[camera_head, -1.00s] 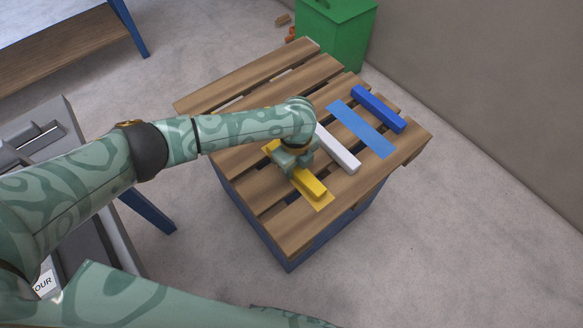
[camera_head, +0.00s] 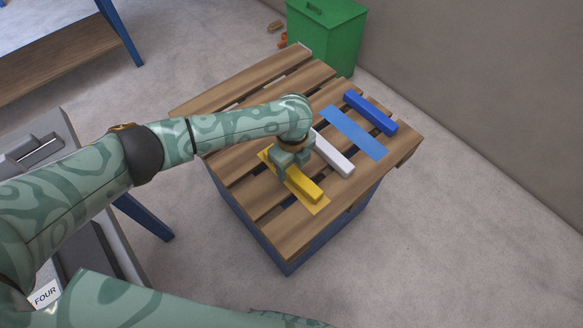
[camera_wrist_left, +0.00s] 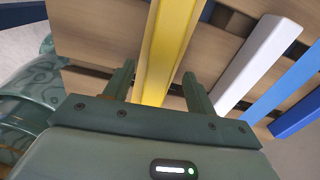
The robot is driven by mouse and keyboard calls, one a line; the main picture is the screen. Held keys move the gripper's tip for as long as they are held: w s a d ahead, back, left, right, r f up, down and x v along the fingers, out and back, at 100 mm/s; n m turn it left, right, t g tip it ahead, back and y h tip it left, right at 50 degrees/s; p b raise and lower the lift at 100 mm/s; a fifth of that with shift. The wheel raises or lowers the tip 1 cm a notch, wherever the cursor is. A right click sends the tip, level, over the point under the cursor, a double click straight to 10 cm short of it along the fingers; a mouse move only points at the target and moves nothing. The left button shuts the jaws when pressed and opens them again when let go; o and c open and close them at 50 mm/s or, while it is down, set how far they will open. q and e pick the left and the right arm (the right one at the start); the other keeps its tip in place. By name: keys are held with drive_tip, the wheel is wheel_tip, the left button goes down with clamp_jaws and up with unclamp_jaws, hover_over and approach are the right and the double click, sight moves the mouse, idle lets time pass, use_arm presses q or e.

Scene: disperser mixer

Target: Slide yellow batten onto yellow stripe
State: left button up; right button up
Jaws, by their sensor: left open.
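The yellow batten (camera_head: 305,185) lies along the yellow stripe (camera_head: 318,207) on the pallet top. Stripe shows past the batten's near end and again at its far end. My left gripper (camera_head: 284,172) is at the far part of the batten and hides some of it. In the left wrist view my gripper (camera_wrist_left: 158,72) is open, with one finger on each side of the yellow batten (camera_wrist_left: 166,50). Whether the fingers touch it cannot be told. My right gripper is out of view.
A white batten (camera_head: 333,155) lies just right of the yellow one. Beyond it are a blue stripe (camera_head: 354,132) and a blue batten (camera_head: 371,112). The slatted pallet (camera_head: 290,237) has gaps between boards. A green bin (camera_head: 330,40) stands behind.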

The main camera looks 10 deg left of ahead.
sight(292, 171)
use_arm(q)
wheel_tip(292, 171, up, 14)
drive_tip(key=p, duration=0.6)
drive_tip(key=shift+f, duration=0.25)
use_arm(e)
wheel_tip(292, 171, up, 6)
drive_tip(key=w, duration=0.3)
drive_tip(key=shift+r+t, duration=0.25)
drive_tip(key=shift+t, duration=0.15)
use_arm(q)
drive_tip(key=shift+f, duration=0.1)
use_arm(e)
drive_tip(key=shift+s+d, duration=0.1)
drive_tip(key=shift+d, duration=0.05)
